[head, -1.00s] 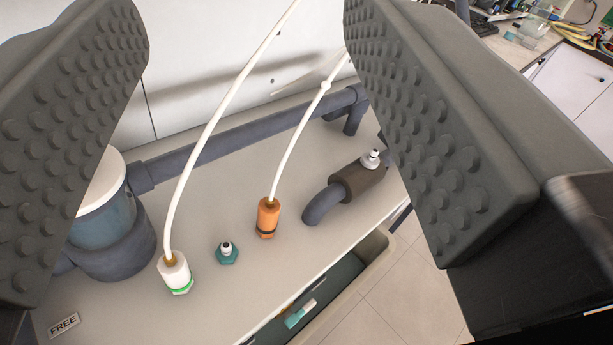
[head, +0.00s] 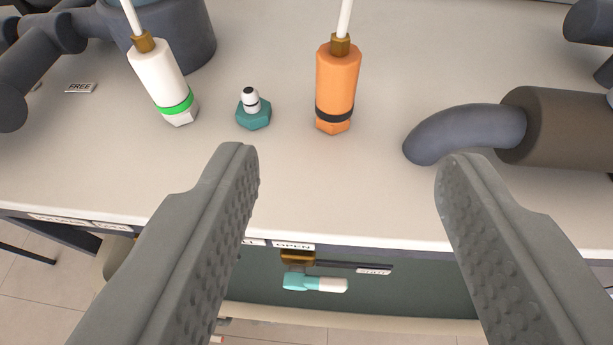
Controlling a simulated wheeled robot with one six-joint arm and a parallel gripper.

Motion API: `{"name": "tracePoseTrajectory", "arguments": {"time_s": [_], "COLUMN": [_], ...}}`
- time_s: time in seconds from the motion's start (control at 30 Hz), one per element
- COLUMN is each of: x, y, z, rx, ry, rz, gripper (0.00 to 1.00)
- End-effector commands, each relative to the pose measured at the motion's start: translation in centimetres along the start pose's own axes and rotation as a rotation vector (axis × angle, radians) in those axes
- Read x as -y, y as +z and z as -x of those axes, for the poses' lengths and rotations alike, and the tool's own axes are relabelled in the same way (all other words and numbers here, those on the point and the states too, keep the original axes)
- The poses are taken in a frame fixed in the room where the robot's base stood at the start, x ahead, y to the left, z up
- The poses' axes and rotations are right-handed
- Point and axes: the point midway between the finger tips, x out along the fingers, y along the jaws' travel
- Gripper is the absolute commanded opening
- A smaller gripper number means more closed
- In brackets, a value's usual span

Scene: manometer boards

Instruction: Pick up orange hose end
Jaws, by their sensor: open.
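The orange hose end (head: 337,85) stands upright on the light board, with a black band low on its body, a brass collar on top and a white hose (head: 345,18) rising out of view. My gripper (head: 346,160) is open and empty. Its two textured fingers are wide apart at the lower left and lower right of the head view. The orange hose end appears ahead of the fingertips, in line with the gap between them, and nothing touches it.
A white hose end with a green band (head: 160,82) and a small teal fitting (head: 253,110) stand to the left. A dark bent pipe (head: 465,132) lies close on the right. A teal-handled valve (head: 313,284) sits below the board's front edge (head: 330,243).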

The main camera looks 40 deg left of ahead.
Motion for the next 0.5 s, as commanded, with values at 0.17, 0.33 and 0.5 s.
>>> {"name": "tracePoseTrajectory", "arguments": {"time_s": [0.17,0.33,0.5], "x": [0.0,0.1,0.1], "y": [0.8,0.8,0.8], "z": [-0.8,-3.4,-6.3], "rx": [0.015,0.015,0.014], "ry": [-0.023,-0.024,-0.023], "rz": [-0.011,-0.011,-0.011], "gripper": [0.52,0.52,0.52]}}
